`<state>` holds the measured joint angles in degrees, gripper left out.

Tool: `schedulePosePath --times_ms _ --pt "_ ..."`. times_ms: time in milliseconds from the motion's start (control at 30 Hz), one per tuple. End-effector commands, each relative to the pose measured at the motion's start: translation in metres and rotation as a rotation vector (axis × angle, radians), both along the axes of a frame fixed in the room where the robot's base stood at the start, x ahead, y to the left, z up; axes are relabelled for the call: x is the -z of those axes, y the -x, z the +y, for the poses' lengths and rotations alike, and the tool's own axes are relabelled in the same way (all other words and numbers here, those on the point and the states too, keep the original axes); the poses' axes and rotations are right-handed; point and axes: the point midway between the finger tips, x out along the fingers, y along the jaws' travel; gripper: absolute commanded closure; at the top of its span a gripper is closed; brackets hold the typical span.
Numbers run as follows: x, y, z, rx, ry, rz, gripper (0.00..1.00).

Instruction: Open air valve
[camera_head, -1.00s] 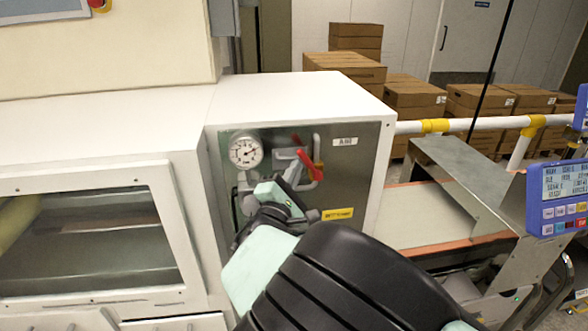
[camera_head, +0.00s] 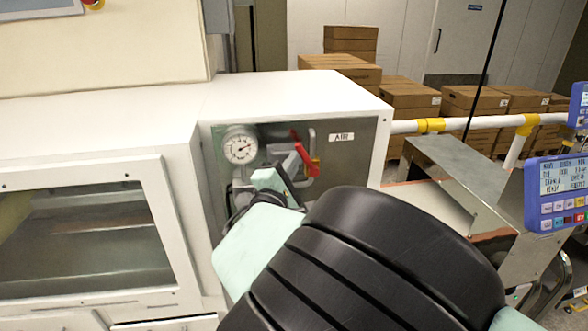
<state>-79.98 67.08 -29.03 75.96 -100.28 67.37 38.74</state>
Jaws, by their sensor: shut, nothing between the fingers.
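The air valve's red handle (camera_head: 306,157) is on a recessed metal panel under an "AIR" label (camera_head: 342,137). It runs steeply, from upper left to lower right, in front of a pale pipe. A round pressure gauge (camera_head: 240,149) is to its left. My gripper (camera_head: 290,172) is shut and empty, just left of and below the handle. Its fingertips overlap the grey valve area in the picture, and I cannot tell whether they touch the handle. My arm hides the lower part of the panel.
The panel is set in a white cabinet (camera_head: 300,92). A windowed door (camera_head: 80,178) is at left. A metal guard (camera_head: 450,170), a white and yellow rail (camera_head: 460,124) and a blue display unit (camera_head: 560,190) stand at right. Stacked cartons (camera_head: 408,95) are behind.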

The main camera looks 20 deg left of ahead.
Motion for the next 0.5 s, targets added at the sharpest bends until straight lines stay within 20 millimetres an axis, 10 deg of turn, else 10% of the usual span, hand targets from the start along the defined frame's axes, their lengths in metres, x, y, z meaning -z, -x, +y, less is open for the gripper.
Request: schedulePosePath --times_ms 500 --pt "-0.01 -0.009 -0.015 0.001 -0.275 0.164 1.0"
